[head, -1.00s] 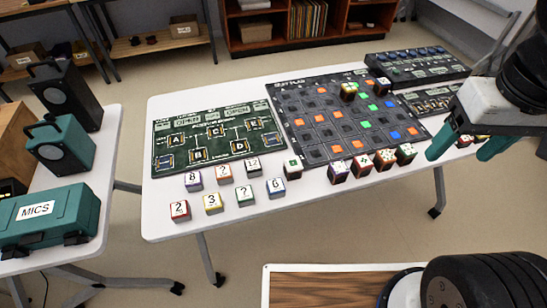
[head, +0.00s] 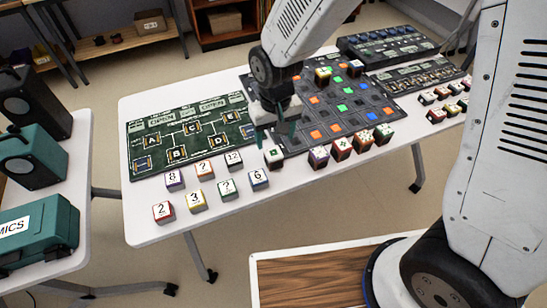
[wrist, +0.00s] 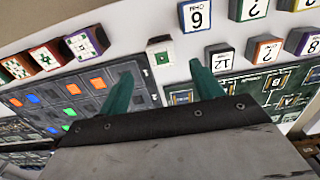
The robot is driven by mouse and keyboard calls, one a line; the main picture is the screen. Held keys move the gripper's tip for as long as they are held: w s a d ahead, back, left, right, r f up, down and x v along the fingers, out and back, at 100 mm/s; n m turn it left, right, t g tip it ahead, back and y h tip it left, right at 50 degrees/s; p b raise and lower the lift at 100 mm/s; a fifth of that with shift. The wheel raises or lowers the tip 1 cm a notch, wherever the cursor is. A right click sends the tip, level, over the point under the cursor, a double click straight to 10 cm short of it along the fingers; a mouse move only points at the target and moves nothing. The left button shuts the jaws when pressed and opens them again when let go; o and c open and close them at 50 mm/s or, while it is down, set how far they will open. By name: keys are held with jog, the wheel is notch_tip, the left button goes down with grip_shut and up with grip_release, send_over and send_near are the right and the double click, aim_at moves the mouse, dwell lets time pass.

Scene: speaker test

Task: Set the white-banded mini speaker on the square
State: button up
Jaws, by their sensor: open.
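The small cube that looks white-banded (head: 273,155) stands on the white table at the boards' front edge, with a green mark on its top. It also shows in the wrist view (wrist: 160,53), just beyond the gap between my fingertips. My gripper (head: 275,139) is open and empty, with its green fingers pointing down just behind and above this cube. In the wrist view my gripper (wrist: 161,80) has its fingers spread wide. The dark grid board (head: 330,108) has many squares, some lit orange, green or blue; I cannot tell which is the named one.
Several numbered cubes (head: 228,189) stand left of the white one. A close row of dotted cubes (head: 341,149) stands to its right. The green circuit board (head: 150,130) lies left of the grid. Two cubes, one yellow-edged (head: 323,75), sit at the grid's back.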

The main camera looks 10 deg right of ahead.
aim_at(274, 152)
jog(key=f, duration=0.8)
jog(key=shift+w+a+f, duration=0.15)
jog(key=shift+w+f, duration=0.05)
jog(key=shift+f, duration=0.05)
jog(key=c, duration=1.2)
jog(key=shift+r, duration=0.1)
